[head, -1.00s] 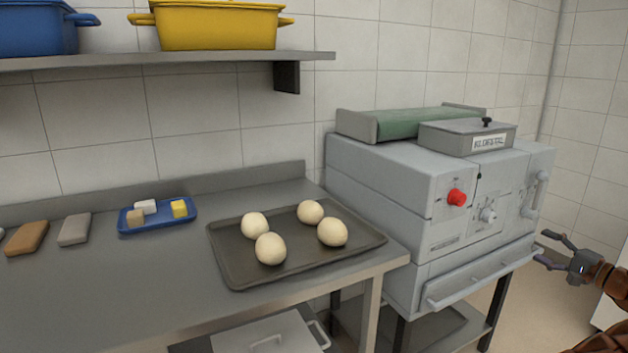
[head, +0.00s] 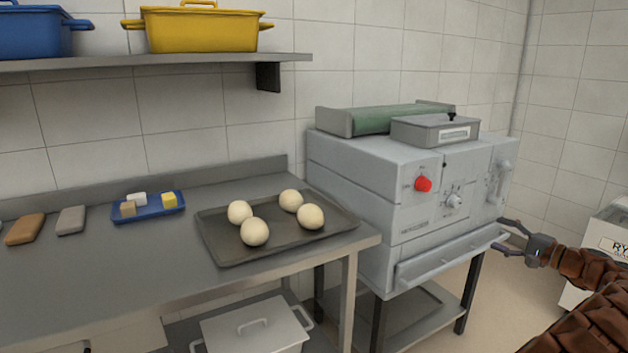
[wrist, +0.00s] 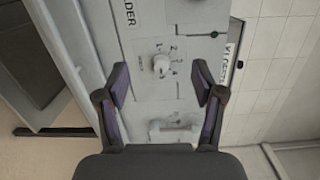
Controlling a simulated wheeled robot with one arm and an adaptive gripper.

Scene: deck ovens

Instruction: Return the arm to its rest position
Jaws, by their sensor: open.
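My gripper (head: 513,239) is open and empty at the right of the head view, with its fingertips pointing left toward the front of the grey moulder machine (head: 350,180). In the wrist view, my gripper (wrist: 163,95) shows its two fingers spread apart. Between and beyond them is the machine's front panel (wrist: 150,35) with a grey knob (wrist: 161,66). I cannot tell the exact gap between the fingertips and the machine. My brown arm comes in from the right edge of the head view.
A steel counter (head: 120,270) holds a dark tray (head: 290,247) with several dough balls. A blue tray (head: 150,212) lies left of it. A lidded pot (head: 255,330) stands below. A white bin (head: 600,245) stands behind my arm. Floor shows between machine and bin.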

